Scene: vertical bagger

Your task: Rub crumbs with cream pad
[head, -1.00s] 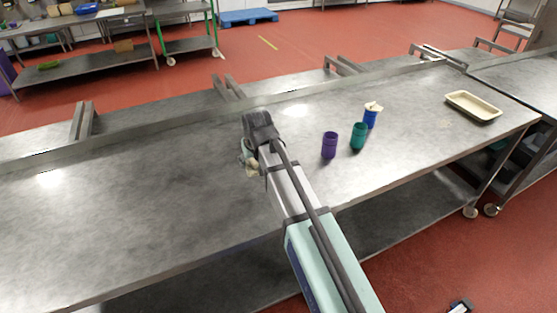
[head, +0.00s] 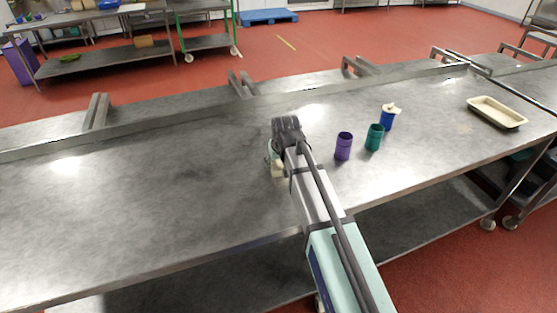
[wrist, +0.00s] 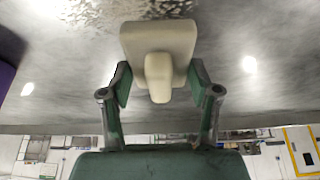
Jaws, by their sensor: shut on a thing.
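My gripper (wrist: 160,88) has its green-lined fingers on both sides of the handle of a cream pad (wrist: 158,38). The pad is a rounded block with a stubby handle. In the head view, my gripper (head: 275,153) is low over the middle of the metal table, left of the purple cup, and a small part of the cream pad (head: 278,171) shows below it. I cannot tell whether the pad touches the table. A bright speckled patch (wrist: 95,12) lies beyond the pad in the wrist view; I cannot tell whether it is crumbs or glare. No crumbs are clear in the head view.
On the metal table (head: 130,215), a purple cup (head: 343,147), a teal cup (head: 374,137) and a blue cup with a cream-coloured thing at its top (head: 388,119) stand right of my gripper. A cream tray (head: 497,112) lies far right. The left of the table is clear.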

